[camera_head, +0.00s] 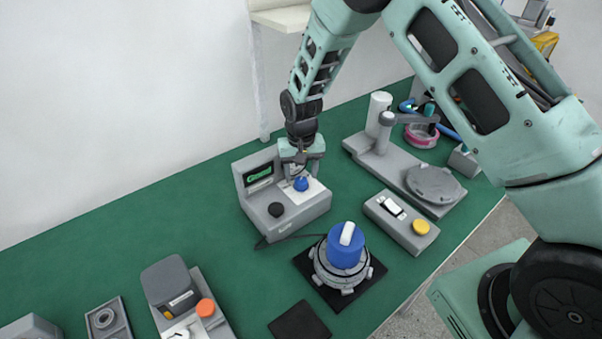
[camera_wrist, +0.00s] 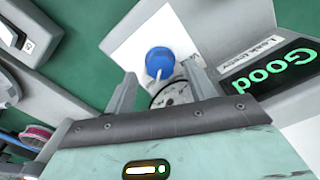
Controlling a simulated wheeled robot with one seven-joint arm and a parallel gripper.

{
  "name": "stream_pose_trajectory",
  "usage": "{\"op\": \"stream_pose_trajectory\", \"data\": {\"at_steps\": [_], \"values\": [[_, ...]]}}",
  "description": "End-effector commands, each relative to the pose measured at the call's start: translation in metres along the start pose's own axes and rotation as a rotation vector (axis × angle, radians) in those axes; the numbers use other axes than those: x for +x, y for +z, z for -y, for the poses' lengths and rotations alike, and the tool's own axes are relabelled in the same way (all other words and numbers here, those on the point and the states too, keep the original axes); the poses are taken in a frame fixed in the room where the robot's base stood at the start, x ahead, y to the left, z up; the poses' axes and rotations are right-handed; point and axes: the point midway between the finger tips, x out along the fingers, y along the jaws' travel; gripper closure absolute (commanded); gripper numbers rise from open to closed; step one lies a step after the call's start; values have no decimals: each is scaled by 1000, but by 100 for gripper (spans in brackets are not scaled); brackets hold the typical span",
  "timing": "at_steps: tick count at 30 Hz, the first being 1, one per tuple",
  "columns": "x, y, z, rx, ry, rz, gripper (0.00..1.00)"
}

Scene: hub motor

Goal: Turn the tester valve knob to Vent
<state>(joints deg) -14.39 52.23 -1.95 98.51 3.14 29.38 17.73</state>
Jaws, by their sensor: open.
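The leak tester (camera_head: 284,200) is a grey box on the green table with a lit screen (camera_head: 258,174); in the wrist view the screen (camera_wrist: 277,72) reads "Good". Its blue valve knob (camera_head: 301,184) sits on a white panel; in the wrist view the knob (camera_wrist: 160,62) has a pale pointer mark toward my gripper. My gripper (camera_head: 301,162) is just above the knob. In the wrist view its two fingers (camera_wrist: 160,82) are apart, one on each side of the knob's near edge, with no clear contact. The Vent label cannot be read.
A black knob (camera_head: 277,209) is on the tester's front. A hub motor with a blue cap (camera_head: 346,248) stands in front of the tester. A grey box with a yellow button (camera_head: 420,227) and a grey stand (camera_head: 405,180) are to the right. Bare green table (camera_head: 120,225) lies left.

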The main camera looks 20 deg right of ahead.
Motion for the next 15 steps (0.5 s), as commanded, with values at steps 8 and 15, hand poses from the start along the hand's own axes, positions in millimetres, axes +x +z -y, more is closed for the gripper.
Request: {"op": "stream_pose_trajectory", "data": {"at_steps": [8, 15], "values": [[19, 0, 0, 0, -1, -1, 45], [20, 0, 0, 0, -1, -1, 45]]}}
